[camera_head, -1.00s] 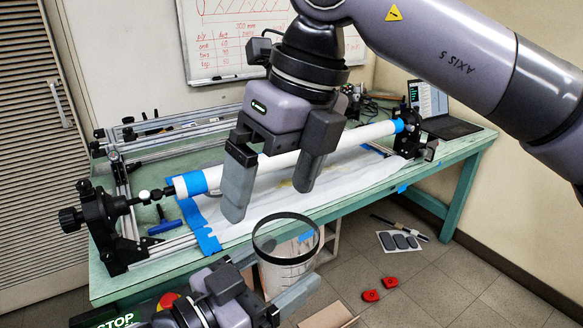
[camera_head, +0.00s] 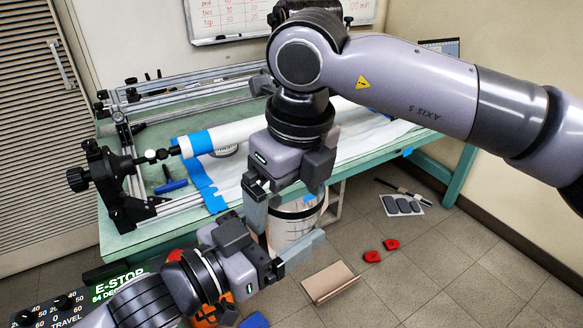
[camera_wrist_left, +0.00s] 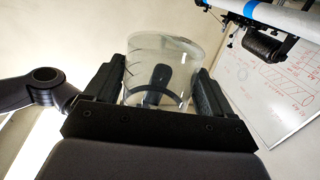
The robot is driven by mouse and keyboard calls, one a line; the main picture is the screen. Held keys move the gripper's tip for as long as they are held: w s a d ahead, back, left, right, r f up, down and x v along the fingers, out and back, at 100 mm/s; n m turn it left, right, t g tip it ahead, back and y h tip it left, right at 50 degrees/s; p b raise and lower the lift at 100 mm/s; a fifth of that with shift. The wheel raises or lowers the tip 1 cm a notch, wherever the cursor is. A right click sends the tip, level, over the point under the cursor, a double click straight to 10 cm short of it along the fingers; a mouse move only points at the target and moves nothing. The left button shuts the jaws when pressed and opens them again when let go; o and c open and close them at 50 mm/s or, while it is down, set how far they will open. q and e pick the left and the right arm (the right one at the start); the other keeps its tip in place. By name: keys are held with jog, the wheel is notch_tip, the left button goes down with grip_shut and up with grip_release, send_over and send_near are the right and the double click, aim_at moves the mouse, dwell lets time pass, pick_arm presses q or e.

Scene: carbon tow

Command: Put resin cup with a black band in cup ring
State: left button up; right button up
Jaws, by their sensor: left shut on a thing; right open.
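The clear resin cup with a black band (camera_head: 298,214) is upright in front of the table's near edge. The wrist view shows the clear cup (camera_wrist_left: 165,65) between the fingers of my left gripper (camera_wrist_left: 158,85). In the head view my left gripper (camera_head: 281,232) is shut on the cup at its sides. My right gripper (camera_head: 285,203) is open, fingers down, over the cup's left and upper part, hiding some of its rim. I cannot tell whether its fingers touch the cup. I cannot make out the cup ring for certain.
The green table (camera_head: 150,232) carries a white roll (camera_head: 235,133) with blue tape (camera_head: 196,143) between metal end stands (camera_head: 108,177). A cardboard piece (camera_head: 330,281), red pieces (camera_head: 391,244) and a sheet with dark pads (camera_head: 401,205) lie on the floor. Floor at lower right is clear.

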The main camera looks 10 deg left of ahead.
jog(key=shift+f, duration=0.5)
jog(key=c, duration=0.7)
pick_arm(q)
jog(key=o, duration=0.9)
pick_arm(e)
jog(key=shift+c, duration=0.5)
